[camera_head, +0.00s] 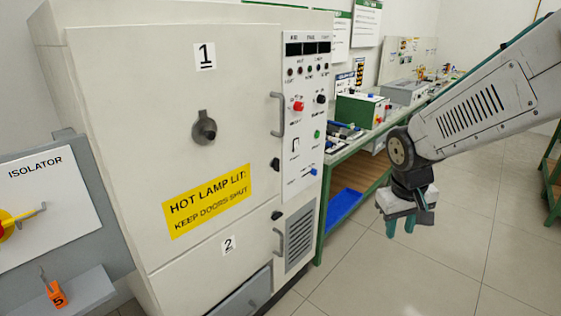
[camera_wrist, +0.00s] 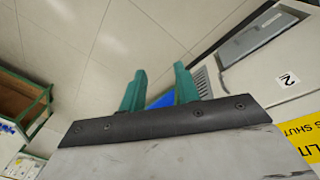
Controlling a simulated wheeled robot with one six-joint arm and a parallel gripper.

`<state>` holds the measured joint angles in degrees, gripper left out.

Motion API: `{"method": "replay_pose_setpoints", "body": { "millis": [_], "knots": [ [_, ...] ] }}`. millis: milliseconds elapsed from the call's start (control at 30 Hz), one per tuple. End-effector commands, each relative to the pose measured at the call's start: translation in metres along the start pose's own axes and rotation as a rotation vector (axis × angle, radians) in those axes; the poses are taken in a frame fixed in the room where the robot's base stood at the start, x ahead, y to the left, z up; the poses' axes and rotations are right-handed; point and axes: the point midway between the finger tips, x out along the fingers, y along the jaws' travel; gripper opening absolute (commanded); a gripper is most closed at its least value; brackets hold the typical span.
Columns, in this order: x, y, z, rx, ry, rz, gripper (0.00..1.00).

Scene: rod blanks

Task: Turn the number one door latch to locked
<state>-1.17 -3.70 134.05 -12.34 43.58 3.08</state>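The number one door (camera_head: 130,130) is the large cream upper door of a cabinet, marked with a black 1, and it looks closed. A small black latch knob (camera_head: 275,164) sits at its right edge, below a grey bar handle (camera_head: 278,115). It is too small to tell which way the latch is turned. A grey round fitting with a tab (camera_head: 204,128) is in the middle of the door. My gripper (camera_head: 402,228) hangs pointing down, well right of the cabinet. In the wrist view its teal fingers (camera_wrist: 160,88) are apart with nothing between them.
The lower door (camera_head: 228,245), marked 2, has its own black knob (camera_head: 276,215). A control panel (camera_head: 306,110) is right of the upper door. A green-framed bench (camera_head: 345,155) stands behind. An isolator box (camera_head: 45,185) is at left. Tiled floor around my gripper is clear.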

Motion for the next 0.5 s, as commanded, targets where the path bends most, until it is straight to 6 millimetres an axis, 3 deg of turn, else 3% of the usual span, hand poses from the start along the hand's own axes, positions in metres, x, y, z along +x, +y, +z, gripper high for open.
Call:
{"method": "replay_pose_setpoints", "body": {
  "millis": [33,267,400,500],
  "knots": [
    [0.018,0.0,-0.025,-0.018,0.037,0.009,0.32],
    [0.091,-0.014,-0.151,-0.122,0.335,0.005,0.32],
    [0.129,-0.043,-0.227,-0.201,0.573,-0.066,0.32],
    [0.146,-0.074,-0.273,-0.256,0.767,-0.162,0.32]
  ]
}}
